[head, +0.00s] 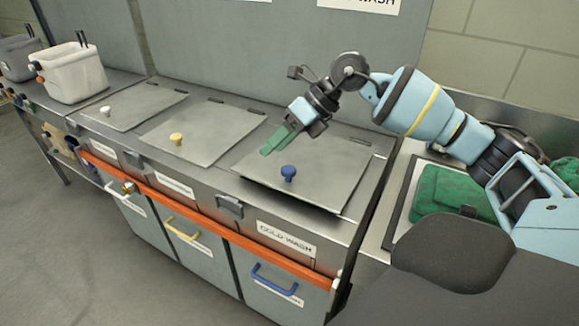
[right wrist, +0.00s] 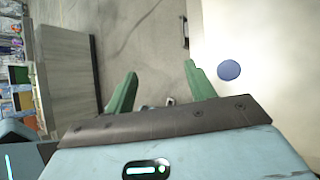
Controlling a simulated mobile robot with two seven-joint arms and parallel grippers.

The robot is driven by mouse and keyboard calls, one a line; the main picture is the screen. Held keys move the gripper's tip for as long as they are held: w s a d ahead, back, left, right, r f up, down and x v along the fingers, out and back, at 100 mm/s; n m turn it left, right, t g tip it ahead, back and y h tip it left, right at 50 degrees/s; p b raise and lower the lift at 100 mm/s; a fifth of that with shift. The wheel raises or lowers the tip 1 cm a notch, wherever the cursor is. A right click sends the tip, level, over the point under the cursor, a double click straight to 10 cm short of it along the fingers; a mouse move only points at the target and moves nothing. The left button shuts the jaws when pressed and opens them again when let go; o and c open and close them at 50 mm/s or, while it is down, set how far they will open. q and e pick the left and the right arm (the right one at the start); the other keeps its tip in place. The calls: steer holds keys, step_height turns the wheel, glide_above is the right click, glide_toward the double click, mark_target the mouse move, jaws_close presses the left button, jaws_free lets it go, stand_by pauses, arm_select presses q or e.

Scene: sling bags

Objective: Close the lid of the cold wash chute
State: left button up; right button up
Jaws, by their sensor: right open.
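The cold wash lid (head: 322,178) is the rightmost of three grey lids in the head view, with a blue knob (head: 288,173). It lies almost flat over its chute, with a dark line under its front and right edges. I cannot tell if it is fully down. The COLD WASH label (head: 287,239) is on the front below it. My right gripper (head: 276,140) is open and empty above the lid's left part, behind and left of the knob. In the right wrist view, the blue knob (right wrist: 229,70) is outside the open green fingers (right wrist: 161,69). My left gripper is not in view.
Two flat lids with a yellow knob (head: 176,138) and a white knob (head: 105,111) lie to the left. An orange rail (head: 207,214) runs along the front. A light bin (head: 73,76) stands at far left. Green cloth (head: 450,190) lies in a tray at right.

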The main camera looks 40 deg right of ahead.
mark_target(289, 168)
steer(key=d+f+h, duration=0.3)
steer(key=d+h, duration=0.2)
steer(key=d, duration=0.2)
steer(key=shift+x, duration=4.1)
steer(key=shift+s+f, duration=0.1)
